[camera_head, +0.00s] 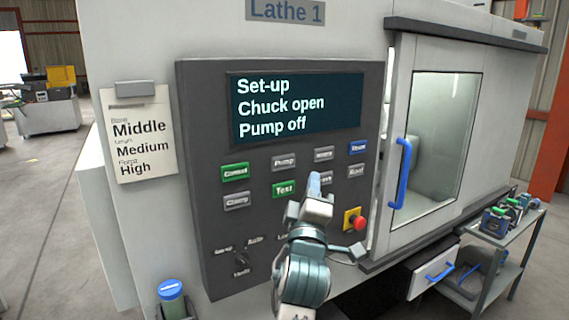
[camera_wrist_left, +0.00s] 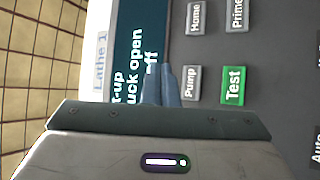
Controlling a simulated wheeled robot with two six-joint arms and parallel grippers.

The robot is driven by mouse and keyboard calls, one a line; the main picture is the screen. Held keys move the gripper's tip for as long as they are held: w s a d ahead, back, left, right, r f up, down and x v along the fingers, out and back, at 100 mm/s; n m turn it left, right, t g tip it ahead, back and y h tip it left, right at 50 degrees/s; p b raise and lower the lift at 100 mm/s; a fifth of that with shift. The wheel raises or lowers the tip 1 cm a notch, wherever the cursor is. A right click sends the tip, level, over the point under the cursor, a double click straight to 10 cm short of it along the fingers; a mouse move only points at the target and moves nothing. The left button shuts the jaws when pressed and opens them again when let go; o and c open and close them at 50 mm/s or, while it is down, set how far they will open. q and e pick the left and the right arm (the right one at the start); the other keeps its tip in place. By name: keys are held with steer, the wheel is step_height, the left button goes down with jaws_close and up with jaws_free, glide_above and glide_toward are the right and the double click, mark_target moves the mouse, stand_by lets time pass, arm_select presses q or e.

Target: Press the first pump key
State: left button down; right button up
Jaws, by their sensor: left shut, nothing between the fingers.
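The grey Pump key (camera_head: 284,161) is in the upper row of the dark control panel (camera_head: 215,250), right of a green key. It also shows in the left wrist view (camera_wrist_left: 190,83), directly beside the fingertips. My left gripper (camera_head: 314,180) is shut and empty in front of the panel. In the head view its tips are to the right of and lower than the Pump key, partly covering a grey key (camera_head: 328,179). In the left wrist view the tips (camera_wrist_left: 162,85) lie between display and Pump key. I cannot tell the gap to the panel. My right gripper is out of view.
The display (camera_head: 298,103) reads "Set-up, Chuck open, Pump off". A green Test key (camera_head: 284,189) is under the Pump key. A red stop button (camera_head: 359,222) is at lower right. A blue door handle (camera_head: 401,172) is to the right. A notice (camera_head: 140,135) hangs left.

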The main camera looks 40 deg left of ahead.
arm_select(q)
steer(key=b, duration=0.1)
glide_toward(289, 157)
steer(key=w+r, duration=0.2)
steer(key=w, duration=0.2)
steer(key=shift+w+a+r+b, duration=0.15)
steer(key=shift+a+r+b, duration=0.15)
steer(key=shift+a, duration=0.3)
steer(key=shift+f, duration=0.1)
stand_by(1.5)
steer(key=shift+a+b, duration=0.25)
steer(key=shift+b, duration=0.25)
steer(key=shift+w+a, duration=0.15)
steer(key=shift+w+a+b, duration=0.15)
steer(key=shift+a+b, duration=0.15)
steer(key=shift+b, duration=0.15)
stand_by(0.5)
steer(key=shift+s+d, duration=0.35)
steer(key=shift+d, duration=0.35)
